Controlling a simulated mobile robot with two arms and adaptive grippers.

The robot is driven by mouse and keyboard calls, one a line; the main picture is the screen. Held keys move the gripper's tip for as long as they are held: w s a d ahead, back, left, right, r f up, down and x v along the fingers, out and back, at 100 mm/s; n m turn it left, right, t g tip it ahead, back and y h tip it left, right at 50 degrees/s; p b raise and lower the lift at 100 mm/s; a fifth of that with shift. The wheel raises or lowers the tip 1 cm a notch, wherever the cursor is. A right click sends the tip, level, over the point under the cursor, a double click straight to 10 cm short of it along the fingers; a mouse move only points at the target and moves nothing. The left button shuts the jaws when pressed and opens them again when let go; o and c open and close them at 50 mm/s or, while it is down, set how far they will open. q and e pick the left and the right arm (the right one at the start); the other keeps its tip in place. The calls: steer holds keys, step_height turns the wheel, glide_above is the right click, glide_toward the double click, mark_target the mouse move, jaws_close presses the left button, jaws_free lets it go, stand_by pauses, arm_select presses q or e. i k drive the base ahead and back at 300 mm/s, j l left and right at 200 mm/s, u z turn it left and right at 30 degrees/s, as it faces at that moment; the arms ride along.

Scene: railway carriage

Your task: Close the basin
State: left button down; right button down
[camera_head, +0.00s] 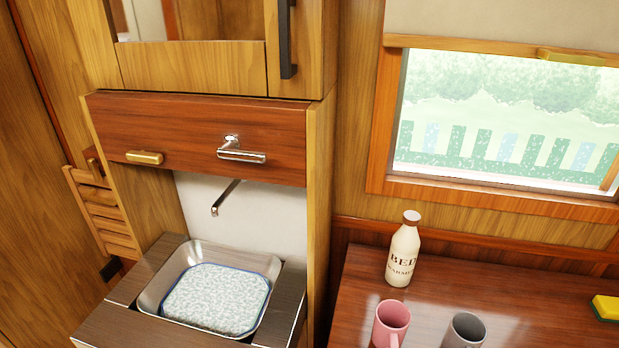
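The basin (158,290) is a metal tub set in a dark fold-down surround (128,325) at the lower left, below a wooden cabinet. It is open, lying roughly level in front of the white-backed niche. A speckled pale blue-grey pad or cloth (215,298) with a dark blue edge lies inside it. A thin metal spout (226,197) hangs over the basin. A reddish wood panel (190,120) above carries a brass handle (144,157) and a chrome lever (241,152). Neither of my grippers is in view.
A wooden table (365,270) to the right holds a white bottle (403,250), a pink mug (390,325), a grey mug (464,330) and a yellow-green sponge (606,308). A wooden upright (319,200) separates the basin niche from the table. A slatted wooden piece (105,215) stands at the left.

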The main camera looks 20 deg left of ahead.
mark_target(182, 293)
steer(key=k+l+u, duration=0.1)
steer(key=u, duration=0.25)
steer(key=k+u, duration=0.35)
steer(key=k+l+u, duration=0.1)
steer(key=u, duration=0.25)
